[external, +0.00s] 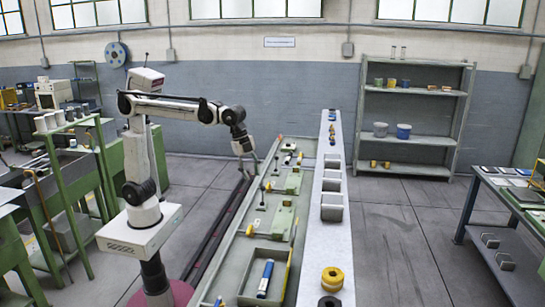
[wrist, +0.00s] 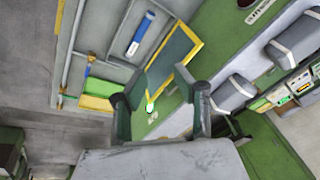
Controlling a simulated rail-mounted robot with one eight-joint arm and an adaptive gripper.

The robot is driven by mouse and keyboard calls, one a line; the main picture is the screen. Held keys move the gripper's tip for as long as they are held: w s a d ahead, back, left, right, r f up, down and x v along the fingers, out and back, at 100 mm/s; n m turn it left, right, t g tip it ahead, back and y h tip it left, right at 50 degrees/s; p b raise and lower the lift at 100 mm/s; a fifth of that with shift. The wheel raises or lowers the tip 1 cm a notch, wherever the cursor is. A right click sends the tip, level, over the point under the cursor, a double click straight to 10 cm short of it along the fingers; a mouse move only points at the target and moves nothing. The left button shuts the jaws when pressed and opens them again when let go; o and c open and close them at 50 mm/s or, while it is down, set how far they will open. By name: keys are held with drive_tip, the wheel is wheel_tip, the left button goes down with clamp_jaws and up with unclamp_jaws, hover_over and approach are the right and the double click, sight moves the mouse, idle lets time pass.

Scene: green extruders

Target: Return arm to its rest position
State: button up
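My gripper (external: 248,168) hangs from the bent arm over the left edge of the green machine bed (external: 228,262) in the external view. In the wrist view my gripper (wrist: 159,97) shows two dark fingers spread apart with nothing between them. Behind the fingers is a green surface with a small bright green light (wrist: 150,107). The gripper looks clear of the bed, but its exact height cannot be told.
A blue-and-white object (external: 265,278) lies in a bed compartment; it also shows in the wrist view (wrist: 140,35). Shelves (external: 415,105) stand behind. Green racks (external: 75,165) stand left of my arm.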

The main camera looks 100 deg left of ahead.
drive_tip(key=s+a+f+n+t, duration=0.1)
drive_tip(key=s+a+f+n, duration=0.1)
drive_tip(key=s+f, duration=0.4)
drive_tip(key=s+a+f+n+t+b, duration=0.1)
drive_tip(key=s+a+f+n, duration=0.2)
drive_tip(key=s+f, duration=0.4)
drive_tip(key=s+a+f+n+t+b, duration=0.1)
drive_tip(key=s+f, duration=0.5)
drive_tip(key=s, duration=0.9)
drive_tip(key=a+n+t, duration=0.1)
drive_tip(key=a+n, duration=0.1)
drive_tip(key=n, duration=0.1)
drive_tip(key=shift+s+f, duration=0.2)
drive_tip(key=shift+f, duration=0.2)
drive_tip(key=shift+a, duration=0.1)
